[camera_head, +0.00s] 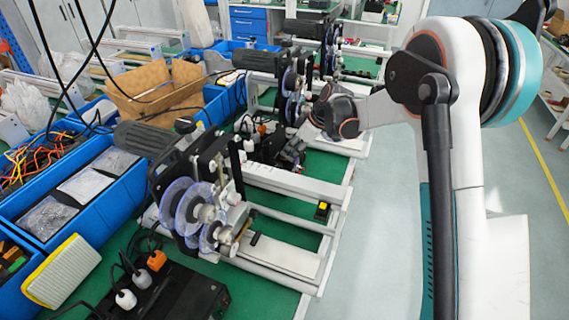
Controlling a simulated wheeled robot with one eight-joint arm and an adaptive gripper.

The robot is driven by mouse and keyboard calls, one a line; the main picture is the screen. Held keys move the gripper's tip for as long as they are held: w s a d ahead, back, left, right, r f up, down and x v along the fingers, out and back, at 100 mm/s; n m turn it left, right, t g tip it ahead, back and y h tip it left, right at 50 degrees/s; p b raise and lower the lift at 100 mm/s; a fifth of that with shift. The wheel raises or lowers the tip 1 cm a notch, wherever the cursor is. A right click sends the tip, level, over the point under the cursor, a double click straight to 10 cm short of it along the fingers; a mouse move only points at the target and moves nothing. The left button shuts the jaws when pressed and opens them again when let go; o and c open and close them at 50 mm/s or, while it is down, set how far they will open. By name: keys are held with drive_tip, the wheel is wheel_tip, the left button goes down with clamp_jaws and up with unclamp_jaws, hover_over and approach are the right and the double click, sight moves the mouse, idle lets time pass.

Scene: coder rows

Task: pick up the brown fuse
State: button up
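I cannot pick out the brown fuse with certainty in the head view; it may be hidden or too small to tell.
A nearer coder machine (205,205) with clear discs stands at centre left. Blue bins (95,190) and an open cardboard box (150,92) line the left. A dark control box (180,298) with plugs sits in front. Free grey floor (375,240) lies right of the bench.

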drive_tip(key=x, duration=0.4)
drive_tip(key=shift+b, duration=0.4)
drive_tip(key=shift+c, duration=0.5)
drive_tip(key=shift+c, duration=1.3)
drive_tip(key=shift+w+r, duration=0.1)
drive_tip(key=shift+r, duration=0.1)
wheel_tip(320, 180, up, 19)
drive_tip(key=p, duration=0.5)
wheel_tip(320, 180, up, 8)
drive_tip(key=p, duration=0.5)
hover_over(284, 158)
drive_tip(key=shift+d+f, duration=0.1)
drive_tip(key=shift+d, duration=0.35)
